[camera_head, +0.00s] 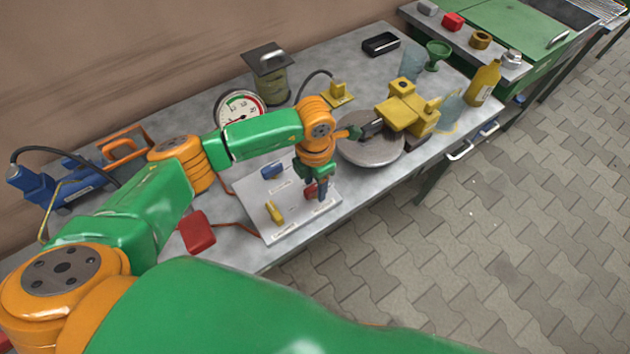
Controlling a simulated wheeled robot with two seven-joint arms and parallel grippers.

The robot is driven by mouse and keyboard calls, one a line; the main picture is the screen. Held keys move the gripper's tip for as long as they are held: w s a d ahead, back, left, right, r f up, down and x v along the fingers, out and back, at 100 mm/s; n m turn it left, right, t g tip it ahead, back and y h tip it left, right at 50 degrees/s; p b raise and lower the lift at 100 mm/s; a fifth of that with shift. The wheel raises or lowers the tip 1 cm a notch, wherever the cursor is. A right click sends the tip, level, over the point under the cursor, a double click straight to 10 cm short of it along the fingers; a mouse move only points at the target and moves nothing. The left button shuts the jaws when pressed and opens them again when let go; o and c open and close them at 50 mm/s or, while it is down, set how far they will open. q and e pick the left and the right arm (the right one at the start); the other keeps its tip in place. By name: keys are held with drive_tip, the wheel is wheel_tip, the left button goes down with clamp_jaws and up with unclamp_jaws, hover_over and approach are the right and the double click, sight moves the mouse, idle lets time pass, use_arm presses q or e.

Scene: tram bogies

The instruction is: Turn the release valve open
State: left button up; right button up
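A light grey panel (290,222) lies on the workbench and carries three small handles. A blue handle (272,170) is at its back left, a yellow handle (274,211) is near its front left, and a red handle (309,191) is on its right side. The labels are too small to read, so I cannot tell which is the release valve. My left gripper (322,196) points down at the red handle and partly hides it. I cannot tell whether it touches the handle or whether its fingers are open or shut. My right gripper is not in view.
A round gauge (240,108) stands behind my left arm. A grey disc (370,150) with a yellow device (408,106) is right of the panel. A red box (196,232) lies left of it. A yellow bottle (482,84) stands near the bench's right end.

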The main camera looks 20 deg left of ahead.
use_arm(q)
clamp_jaws()
drive_tip(key=shift+n, duration=0.4)
drive_tip(key=n, duration=0.4)
drive_tip(key=shift+b, duration=0.3)
drive_tip(key=n, duration=0.4)
drive_tip(key=shift+r+n, duration=0.1)
drive_tip(key=shift+n, duration=0.2)
drive_tip(key=n, duration=0.4)
drive_tip(key=shift+n+p, duration=0.4)
drive_tip(key=shift+n, duration=1.8)
